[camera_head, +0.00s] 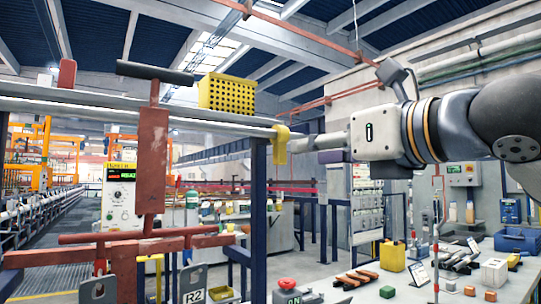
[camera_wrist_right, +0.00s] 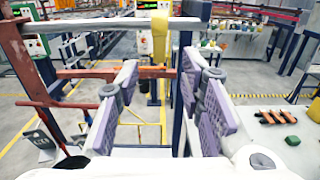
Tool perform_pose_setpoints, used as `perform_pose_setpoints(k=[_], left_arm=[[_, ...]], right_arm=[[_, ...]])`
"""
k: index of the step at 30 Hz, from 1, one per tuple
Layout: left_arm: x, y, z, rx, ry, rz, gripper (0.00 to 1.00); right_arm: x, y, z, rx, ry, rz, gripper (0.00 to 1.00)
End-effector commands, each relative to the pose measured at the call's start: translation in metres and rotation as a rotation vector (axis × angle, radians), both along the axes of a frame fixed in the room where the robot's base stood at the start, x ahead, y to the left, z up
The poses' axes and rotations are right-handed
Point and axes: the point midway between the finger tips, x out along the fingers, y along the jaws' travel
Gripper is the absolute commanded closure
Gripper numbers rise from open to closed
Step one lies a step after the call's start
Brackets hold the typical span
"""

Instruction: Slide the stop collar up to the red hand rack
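The red hand rack (camera_head: 152,160) hangs on the left part of a grey horizontal rail (camera_head: 75,100), with a dark bar across its top. The yellow stop collar (camera_head: 280,145) is near the rail's right end, with a wide gap between it and the rack. My right gripper (camera_head: 296,144) is close to the collar's right side. In the right wrist view its purple-padded fingers (camera_wrist_right: 157,68) are spread, and the yellow collar (camera_wrist_right: 160,24) shows ahead of and between them. I cannot tell whether a finger touches it. My left gripper is not in view.
A yellow perforated basket (camera_head: 227,94) shows above the rail between rack and collar. A blue post (camera_head: 259,215) stands below the rail's right end. A workbench (camera_head: 415,292) with tools, bottles and a blue box (camera_head: 517,239) is at lower right.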

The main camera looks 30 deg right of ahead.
Motion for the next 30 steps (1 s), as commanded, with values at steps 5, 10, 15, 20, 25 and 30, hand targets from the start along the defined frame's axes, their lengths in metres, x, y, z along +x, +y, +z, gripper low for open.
perform_pose_setpoints(k=[5,10,15,20,25,30], left_arm=[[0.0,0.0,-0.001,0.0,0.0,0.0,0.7],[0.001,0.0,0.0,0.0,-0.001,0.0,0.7],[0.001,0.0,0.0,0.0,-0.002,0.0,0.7],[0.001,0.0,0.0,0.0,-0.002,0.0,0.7],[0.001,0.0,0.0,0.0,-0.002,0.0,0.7],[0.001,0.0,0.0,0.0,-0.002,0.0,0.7]], right_arm=[[0.05,0.004,-0.003,-0.001,0.009,0.001,0.65],[0.081,0.007,-0.002,0.001,0.006,0.001,0.65],[0.093,0.007,-0.001,0.0,0.003,0.0,0.65],[0.094,0.007,-0.001,0.0,0.003,0.0,0.65],[0.094,0.007,-0.001,0.0,0.003,0.0,0.9],[0.093,0.007,-0.001,-0.001,0.003,0.0,1.0]])
